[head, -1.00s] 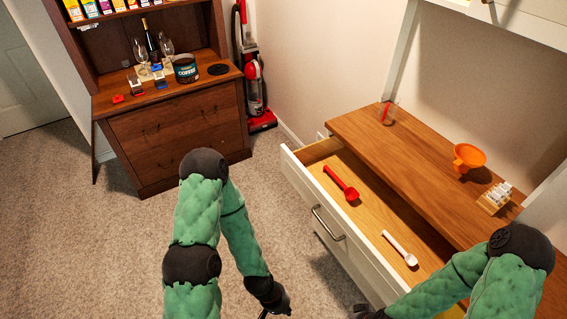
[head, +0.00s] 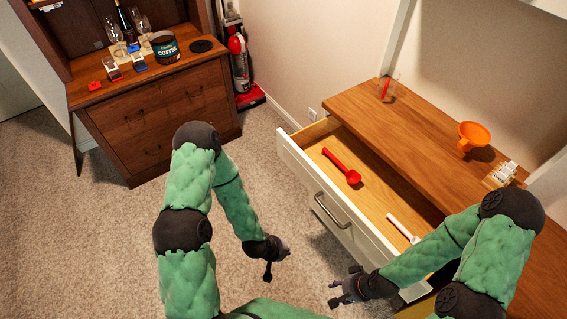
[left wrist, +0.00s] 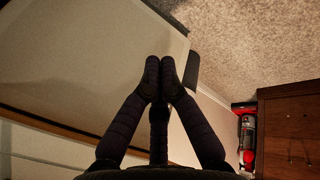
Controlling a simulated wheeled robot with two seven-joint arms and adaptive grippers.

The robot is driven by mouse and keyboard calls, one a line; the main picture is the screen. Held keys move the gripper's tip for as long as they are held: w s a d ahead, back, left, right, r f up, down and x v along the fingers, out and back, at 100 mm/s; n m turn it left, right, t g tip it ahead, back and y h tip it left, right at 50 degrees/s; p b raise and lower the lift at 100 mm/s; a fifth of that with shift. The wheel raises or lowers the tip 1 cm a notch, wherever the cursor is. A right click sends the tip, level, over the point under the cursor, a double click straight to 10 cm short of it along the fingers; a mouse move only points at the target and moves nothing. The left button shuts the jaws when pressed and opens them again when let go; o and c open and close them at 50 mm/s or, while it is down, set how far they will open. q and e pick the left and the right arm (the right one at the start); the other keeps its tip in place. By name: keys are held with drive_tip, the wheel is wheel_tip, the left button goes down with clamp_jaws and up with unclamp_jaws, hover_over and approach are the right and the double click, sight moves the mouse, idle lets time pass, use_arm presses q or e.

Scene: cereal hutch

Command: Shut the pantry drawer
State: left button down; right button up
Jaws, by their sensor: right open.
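The pantry drawer (head: 334,222) stands pulled out from the white cabinet under the wooden counter, with a white front and a metal bar handle (head: 331,210). Inside lie a red scoop (head: 342,168) and a white scoop (head: 402,228), partly hidden by my right arm. My right gripper (head: 333,292) is open and empty, just outside the drawer front near its lower end. My left gripper (head: 277,262) is left of the drawer front, apart from it. In the left wrist view its fingers (left wrist: 160,72) are together with nothing visible between them, before a pale panel (left wrist: 90,60).
The counter (head: 420,130) holds a clear cup with a red straw (head: 386,90), an orange funnel (head: 473,136) and a small rack (head: 501,175). A brown hutch (head: 160,115) and a red vacuum (head: 241,70) stand at the back left. Carpet (head: 90,240) is clear at left.

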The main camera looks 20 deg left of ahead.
use_arm(q)
drive_tip(key=w+a+r+n+t+y, duration=0.1)
drive_tip(key=w+a+r+n+t, duration=0.15)
drive_tip(key=w, duration=0.35)
drive_tip(key=n+t+y+p, duration=0.3)
drive_tip(key=n+t+y, duration=0.2)
drive_tip(key=n+t, duration=0.6)
approach(286, 155)
drive_tip(key=s+a, duration=0.2)
drive_tip(key=s, duration=0.6)
drive_tip(key=w+b, duration=0.1)
drive_tip(key=w, duration=0.3)
drive_tip(key=w+b, duration=0.1)
drive_tip(key=w, duration=0.7)
drive_tip(key=shift+w+d+f+b, duration=0.15)
drive_tip(key=shift+w+d+b, duration=0.15)
drive_tip(key=shift+b, duration=0.1)
drive_tip(key=shift+w+d, duration=0.2)
drive_tip(key=shift+w, duration=0.15)
